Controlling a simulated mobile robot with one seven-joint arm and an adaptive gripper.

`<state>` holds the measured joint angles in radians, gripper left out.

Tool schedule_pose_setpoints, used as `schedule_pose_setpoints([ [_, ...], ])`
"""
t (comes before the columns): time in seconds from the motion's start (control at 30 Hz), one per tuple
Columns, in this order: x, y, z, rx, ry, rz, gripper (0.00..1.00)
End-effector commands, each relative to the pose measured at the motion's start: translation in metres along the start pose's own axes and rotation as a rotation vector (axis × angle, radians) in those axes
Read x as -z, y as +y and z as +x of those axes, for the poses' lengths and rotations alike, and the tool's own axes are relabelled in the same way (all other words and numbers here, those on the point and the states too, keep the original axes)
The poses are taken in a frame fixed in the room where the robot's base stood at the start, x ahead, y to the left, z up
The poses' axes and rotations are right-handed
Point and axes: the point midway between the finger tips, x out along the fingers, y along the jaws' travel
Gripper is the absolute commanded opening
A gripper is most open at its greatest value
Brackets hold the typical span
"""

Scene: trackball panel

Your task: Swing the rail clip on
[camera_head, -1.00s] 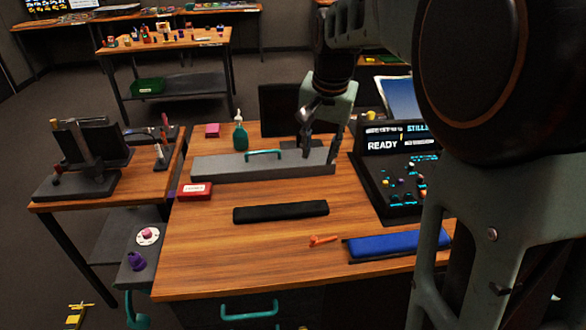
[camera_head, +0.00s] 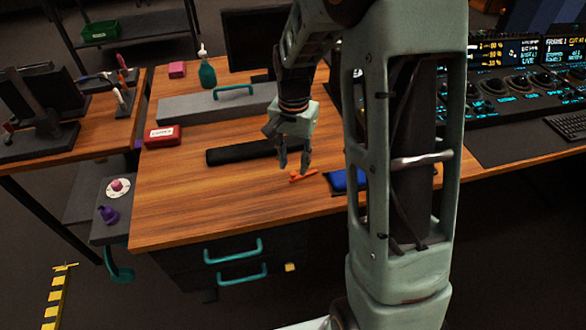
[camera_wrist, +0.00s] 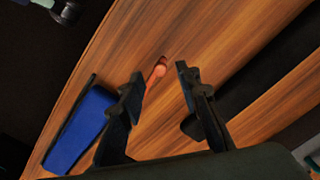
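A small orange-red piece (camera_head: 302,177), perhaps the rail clip, lies on the wooden desk near its front edge. My gripper (camera_head: 294,168) is just above it, pointing down. In the wrist view the orange piece (camera_wrist: 158,70) shows between the two spread fingertips of my gripper (camera_wrist: 160,73), with bare wood on both sides of it. The fingers are open and hold nothing. The height of the fingertips above the desk is hard to tell. I cannot make out a rail for certain.
A blue pad (camera_head: 340,182) lies close to the right of the orange piece, partly behind my arm. A black bar (camera_head: 226,155) lies behind and left. A grey box (camera_head: 200,106) with a teal handle and a red box (camera_head: 162,136) stand farther back. The front-left desk is clear.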

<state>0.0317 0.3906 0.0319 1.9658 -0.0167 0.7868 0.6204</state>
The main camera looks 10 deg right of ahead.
Motion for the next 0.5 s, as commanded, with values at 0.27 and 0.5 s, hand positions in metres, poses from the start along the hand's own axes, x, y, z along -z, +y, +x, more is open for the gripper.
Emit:
schedule_pose_setpoints([
  [0.27,0.0,0.0,0.025,0.0,0.001,0.0,0.31],
  [0.5,0.0,0.0,0.025,0.0,0.001,0.0,0.31],
])
